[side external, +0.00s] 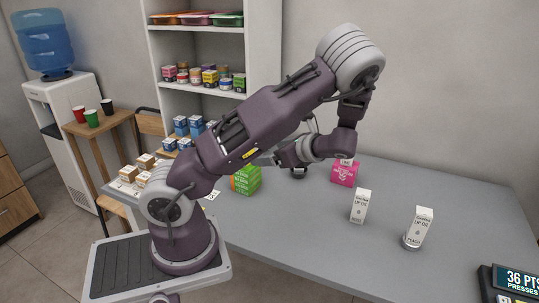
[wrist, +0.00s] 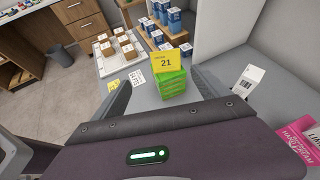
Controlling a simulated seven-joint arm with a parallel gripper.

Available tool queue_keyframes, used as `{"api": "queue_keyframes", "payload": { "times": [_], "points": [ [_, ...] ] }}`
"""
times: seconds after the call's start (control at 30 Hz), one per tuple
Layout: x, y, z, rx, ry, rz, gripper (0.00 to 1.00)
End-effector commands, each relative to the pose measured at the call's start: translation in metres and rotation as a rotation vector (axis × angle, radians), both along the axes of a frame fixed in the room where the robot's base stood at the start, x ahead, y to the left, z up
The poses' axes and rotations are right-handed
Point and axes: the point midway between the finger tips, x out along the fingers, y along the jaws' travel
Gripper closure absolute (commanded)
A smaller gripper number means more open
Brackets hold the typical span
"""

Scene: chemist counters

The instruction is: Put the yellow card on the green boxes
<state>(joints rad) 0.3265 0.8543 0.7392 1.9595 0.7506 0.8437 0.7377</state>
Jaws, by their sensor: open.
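A yellow card (wrist: 166,60) marked 21 stands at the top of the green boxes (wrist: 172,86) in the wrist view. It looks upright and rests on or just behind their top; I cannot tell which. The green boxes (side external: 246,180) also show on the counter in the side view, with their top partly hidden by my arm. My gripper (wrist: 162,78) is open and empty, its two fingers spread wide on either side of the boxes in the picture. In the side view my gripper (side external: 266,158) is above and near the boxes.
A smaller yellow tag (wrist: 113,86) and a white card (wrist: 137,78) lie left of the boxes. A pink box (side external: 345,173) and white boxes (side external: 360,206) stand to the right. A tray of brown boxes (wrist: 104,66) and blue boxes (wrist: 169,19) lie beyond.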

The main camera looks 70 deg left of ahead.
Motion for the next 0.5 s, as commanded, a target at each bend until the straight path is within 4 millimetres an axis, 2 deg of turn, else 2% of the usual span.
{"api": "queue_keyframes", "payload": {
  "times": [0.07, 0.17, 0.27, 0.4, 0.5],
  "points": [
    [-0.007, -0.027, 0.005, -0.105, -0.168, 0.095, 0.14],
    [-0.015, -0.078, 0.022, -0.278, -0.439, 0.259, 0.14],
    [-0.026, -0.133, 0.054, -0.455, -0.703, 0.423, 0.14],
    [-0.058, -0.203, 0.109, -0.688, -1.031, 0.627, 0.14],
    [-0.085, -0.239, 0.134, -0.806, -1.199, 0.725, 0.14]
  ]
}}
